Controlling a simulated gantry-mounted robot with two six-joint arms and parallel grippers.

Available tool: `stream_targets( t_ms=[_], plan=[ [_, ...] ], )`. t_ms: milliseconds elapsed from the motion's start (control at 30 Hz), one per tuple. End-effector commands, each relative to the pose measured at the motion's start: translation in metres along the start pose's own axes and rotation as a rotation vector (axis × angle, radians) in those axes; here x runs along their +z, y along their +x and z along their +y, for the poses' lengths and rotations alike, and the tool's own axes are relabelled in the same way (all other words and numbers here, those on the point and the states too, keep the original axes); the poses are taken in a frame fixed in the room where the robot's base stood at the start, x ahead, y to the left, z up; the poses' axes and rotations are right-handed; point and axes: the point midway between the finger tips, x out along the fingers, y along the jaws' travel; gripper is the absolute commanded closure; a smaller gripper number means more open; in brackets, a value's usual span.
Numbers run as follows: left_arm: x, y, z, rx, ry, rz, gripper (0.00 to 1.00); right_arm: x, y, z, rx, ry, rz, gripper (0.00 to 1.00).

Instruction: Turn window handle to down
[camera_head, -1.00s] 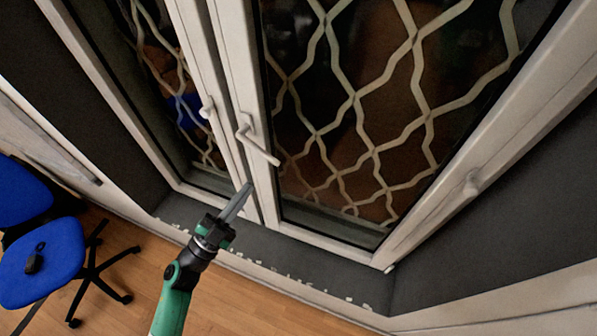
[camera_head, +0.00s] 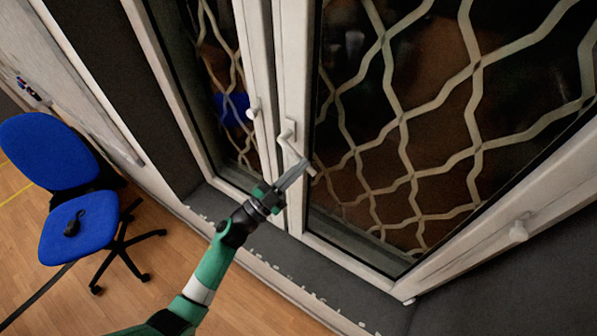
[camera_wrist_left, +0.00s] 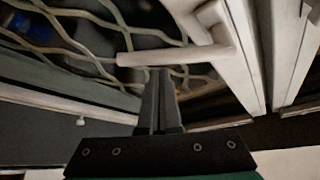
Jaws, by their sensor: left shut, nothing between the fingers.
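The white window handle (camera_head: 296,153) is on the middle upright of the window frame. Its lever slants down to the right in the head view. In the left wrist view the handle (camera_wrist_left: 180,56) shows as a light lever running left from its base. My left gripper (camera_head: 304,165) is shut and empty, with its fingertips close to the lever's free end. In the left wrist view the fingertips (camera_wrist_left: 160,72) appear right by the lever, below it in the picture. I cannot tell whether they touch. My right gripper is not in view.
A smaller white knob (camera_head: 254,112) is on the neighbouring left frame, and another fitting (camera_head: 518,232) is on the right frame. A light lattice (camera_head: 400,120) lies behind the glass. A dark sill (camera_head: 290,250) runs below. A blue chair (camera_head: 75,225) stands at left.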

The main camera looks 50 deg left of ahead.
Motion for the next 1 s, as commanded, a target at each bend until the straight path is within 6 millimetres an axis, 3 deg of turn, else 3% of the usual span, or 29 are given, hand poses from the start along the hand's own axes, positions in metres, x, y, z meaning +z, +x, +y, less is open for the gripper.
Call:
stream_targets(
  t_ms=[1000],
  plan=[
    [0.0053,0.0013,0.0083,0.054,0.066,0.011,1.0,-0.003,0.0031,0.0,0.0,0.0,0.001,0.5]
  ],
)
